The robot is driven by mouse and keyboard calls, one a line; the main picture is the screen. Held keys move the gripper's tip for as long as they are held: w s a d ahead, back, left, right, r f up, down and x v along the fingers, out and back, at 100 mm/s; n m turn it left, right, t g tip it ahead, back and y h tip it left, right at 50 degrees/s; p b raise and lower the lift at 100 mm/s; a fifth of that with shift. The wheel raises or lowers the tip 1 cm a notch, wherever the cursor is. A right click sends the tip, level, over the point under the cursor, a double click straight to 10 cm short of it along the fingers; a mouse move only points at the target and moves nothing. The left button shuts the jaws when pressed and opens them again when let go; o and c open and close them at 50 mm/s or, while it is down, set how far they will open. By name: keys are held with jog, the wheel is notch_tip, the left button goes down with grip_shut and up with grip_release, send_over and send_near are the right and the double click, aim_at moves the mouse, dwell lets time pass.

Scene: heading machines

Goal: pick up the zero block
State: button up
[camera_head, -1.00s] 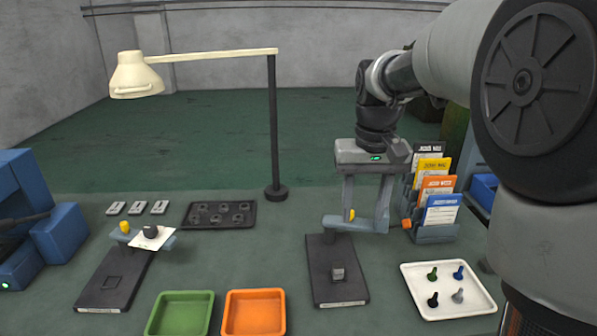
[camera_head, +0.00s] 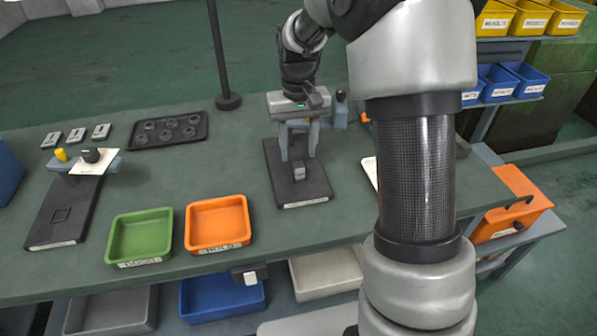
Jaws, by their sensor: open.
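A small grey block (camera_head: 299,173), which looks like the zero block, sits on the dark base plate (camera_head: 317,190) of the right-hand fixture. No marking on it is readable. My gripper (camera_head: 299,157) points down over this plate, fingers apart and empty. In the picture its fingertips lie to either side of the block's upper end; I cannot tell their exact height or whether they touch it. The fixture's grey arm (camera_head: 340,111) with a dark knob shows behind my gripper, partly hidden by it.
A second dark plate (camera_head: 49,227) with an empty square outline lies left, beneath a card and knobs. A green tray (camera_head: 113,240) and an orange tray (camera_head: 189,232) stand at the front edge. A lamp post (camera_head: 221,70) rises behind. My arm hides part of the white tray (camera_head: 369,172).

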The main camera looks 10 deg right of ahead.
aim_at(299, 164)
jog(key=f, duration=0.4)
jog(key=shift+s+f+b, duration=0.1)
jog(key=shift+s+b, duration=0.25)
jog(key=shift+f, duration=0.6)
grip_shut()
